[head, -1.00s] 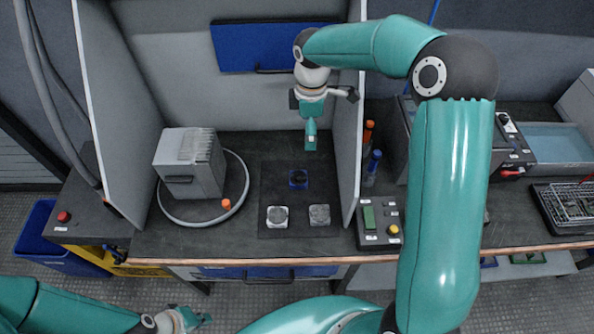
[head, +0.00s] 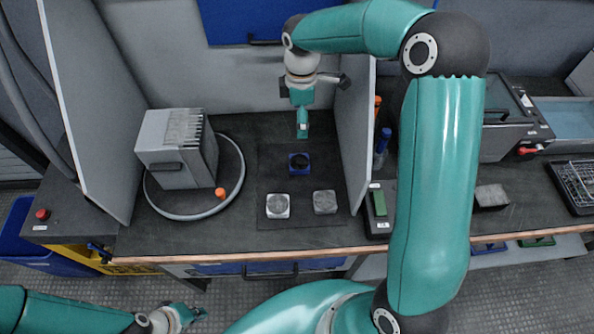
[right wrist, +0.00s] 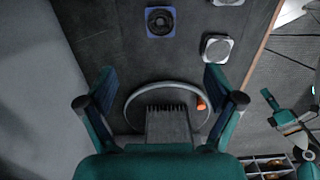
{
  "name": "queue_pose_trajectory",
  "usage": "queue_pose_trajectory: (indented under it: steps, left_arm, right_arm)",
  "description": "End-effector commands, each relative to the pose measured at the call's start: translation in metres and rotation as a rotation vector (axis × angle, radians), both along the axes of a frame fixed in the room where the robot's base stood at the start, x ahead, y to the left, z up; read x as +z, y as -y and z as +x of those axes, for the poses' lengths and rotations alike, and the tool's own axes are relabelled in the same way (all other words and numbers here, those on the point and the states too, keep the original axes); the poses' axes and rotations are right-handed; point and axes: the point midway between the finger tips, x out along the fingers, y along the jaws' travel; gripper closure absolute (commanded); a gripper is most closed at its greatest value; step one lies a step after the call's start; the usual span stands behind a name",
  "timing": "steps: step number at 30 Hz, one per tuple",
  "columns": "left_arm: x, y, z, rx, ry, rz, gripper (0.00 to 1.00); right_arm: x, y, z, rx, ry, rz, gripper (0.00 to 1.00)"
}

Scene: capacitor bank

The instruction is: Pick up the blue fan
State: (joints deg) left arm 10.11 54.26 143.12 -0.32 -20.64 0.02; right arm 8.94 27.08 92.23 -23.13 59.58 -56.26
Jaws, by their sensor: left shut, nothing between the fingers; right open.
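The blue fan (head: 299,163), a small square with a dark round middle, lies flat on the dark mat in the head view. In the right wrist view the blue fan (right wrist: 160,21) is at the top, beyond the fingertips. My right gripper (head: 302,128) is above the bench, just behind the fan in the head view. In the right wrist view my right gripper (right wrist: 159,80) has its fingers wide apart with nothing gripped. My left gripper (head: 192,318) is shut and empty, low at the bottom left, in front of the bench and far from the fan.
A white fan (head: 278,205) and a grey fan (head: 324,202) lie just in front of the blue one. A grey finned box (head: 178,150) stands inside a ring at left. Upright panels (head: 95,110) flank the work area. A green-buttoned box (head: 379,204) is at right.

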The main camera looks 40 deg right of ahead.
Motion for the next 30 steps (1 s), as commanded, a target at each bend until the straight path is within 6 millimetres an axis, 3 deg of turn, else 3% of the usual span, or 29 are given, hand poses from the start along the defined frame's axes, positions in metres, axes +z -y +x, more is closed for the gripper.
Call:
queue_pose_trajectory:
  steps: [1,4,11,21,30]
  left_arm:
    - [-0.013,0.0,0.0,0.0,0.0,0.0,1.0]
    - [-0.02,0.0,0.0,0.0,-0.001,0.0,1.0]
    - [-0.017,0.0,0.0,0.0,0.0,0.0,1.0]
    - [-0.011,0.0,0.0,0.0,0.0,0.0,1.0]
    - [-0.008,0.0,0.0,0.0,0.0,0.0,1.0]
  right_arm:
    - [-0.013,-0.001,0.0,0.001,0.001,-0.001,0.08]
    - [-0.022,-0.002,0.001,0.004,0.0,0.0,0.08]
    - [-0.051,-0.003,0.001,0.005,-0.005,0.002,0.08]
    - [-0.119,-0.003,0.001,0.006,-0.004,0.001,0.08]
    - [-0.141,-0.004,0.002,0.007,-0.002,0.0,0.08]
